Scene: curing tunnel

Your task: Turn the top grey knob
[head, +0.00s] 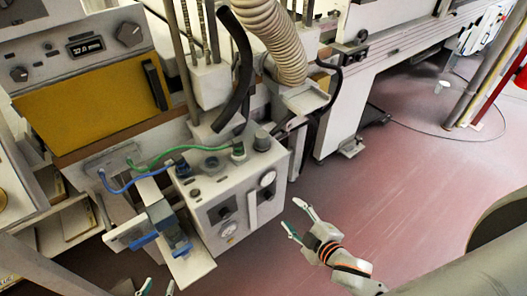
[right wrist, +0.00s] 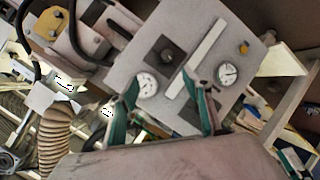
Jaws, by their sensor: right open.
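A grey knob (head: 262,139) stands on the top face of the light grey control box, near its back right corner. The box front (head: 246,218) carries two round gauges, a white vertical strip and a dark knob (head: 224,212). My right gripper (head: 292,217) is open and empty, right of the box front and below the top knob. In the right wrist view its fingers (right wrist: 163,108) are spread before the gauges. My left gripper (head: 157,288) shows only fingertips, spread apart, at the bottom edge.
Blue and green hoses (head: 205,149) run over the box top. A thick black hose (head: 236,68) and a ribbed beige duct (head: 278,45) hang behind it. A blue clamp (head: 165,225) juts out at the box's left. The reddish floor (head: 400,190) at right is open.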

